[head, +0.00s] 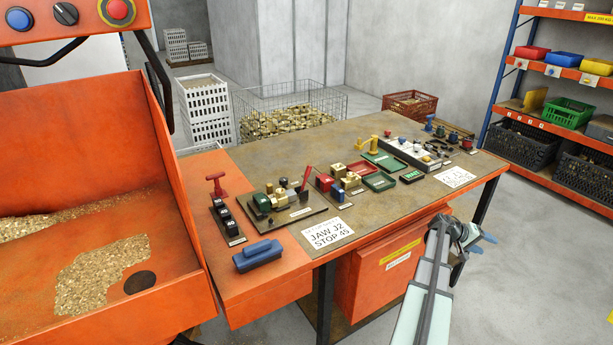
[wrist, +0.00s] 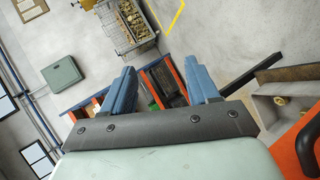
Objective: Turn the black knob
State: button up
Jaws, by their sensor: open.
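The black knob (head: 65,13) is on the orange control panel (head: 35,34) at the top left of the head view. It sits between a blue round button (head: 18,19) and a red round button (head: 117,9), with a pale mark along its grip. My gripper (head: 484,244) is far from it, at the right beyond the bench's front edge. Its two blue fingers (wrist: 163,84) are apart and nothing shows between them in the wrist view. The knob is not seen in the wrist view.
An orange machine tray (head: 95,200) with brass chips lies below the panel. The workbench (head: 335,150) carries fixtures, small blocks, a red-handled clamp and a blue brush (head: 258,256). A shelf rack (head: 560,85) stands right. Open floor lies around my gripper.

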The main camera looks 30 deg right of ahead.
jog(key=w+d+r+m, duration=0.2)
jog(key=d+r+m, duration=0.1)
jog(key=r, duration=0.3)
jog(key=w+d+r+m+g, duration=0.1)
jog(key=d+r+m, duration=0.15)
jog(key=r, duration=0.45)
jog(key=w+d+r+m, duration=0.2)
jog(key=d+r, duration=0.1)
jog(key=r, duration=0.3)
jog(key=w+a+r+m+t+y, duration=0.1)
jog(key=w+a+r+m+y, duration=0.1)
jog(key=w+r+m, duration=0.35)
jog(key=w+a+n+t+y, duration=0.1)
jog(key=w+a+t+y, duration=0.1)
jog(key=w+a, duration=0.45)
jog(key=w+a+t+y, duration=0.1)
jog(key=w+a, duration=0.2)
jog(key=w, duration=0.6)
jog(key=n+t+y, duration=0.2)
jog(key=t+y, duration=0.2)
jog(key=y, duration=0.6)
send_near(284, 179)
jog(key=x, duration=0.8)
jog(key=shift+w+a+f, duration=0.1)
jog(key=shift+f, duration=0.15)
jog(key=shift+c, duration=0.2)
